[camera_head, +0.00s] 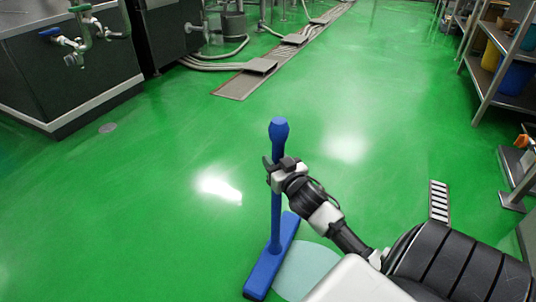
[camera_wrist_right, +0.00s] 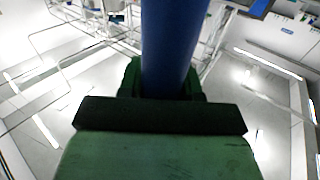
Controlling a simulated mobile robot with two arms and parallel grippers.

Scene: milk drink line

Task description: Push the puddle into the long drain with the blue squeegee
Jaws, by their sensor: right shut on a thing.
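The blue squeegee (camera_head: 276,205) stands near upright on the green floor, its long head flat on the floor at the lower middle. My right gripper (camera_head: 277,172) is shut on its handle below the thick top end. The right wrist view shows the blue handle (camera_wrist_right: 173,45) between the jaws (camera_wrist_right: 163,90). The puddle (camera_head: 310,269) is a pale teal patch just right of the squeegee head, partly hidden by my arm. The long drain (camera_head: 238,87) is a grated strip running from the upper middle into the distance, well ahead of the squeegee. My left gripper is out of view.
A dark cabinet with taps (camera_head: 70,75) stands at the left. Hoses (camera_head: 215,62) and flat plates (camera_head: 260,66) lie by the drain. A metal shelf (camera_head: 490,85) stands at the right, with a short striped grate (camera_head: 439,201) nearer me. The middle floor is clear.

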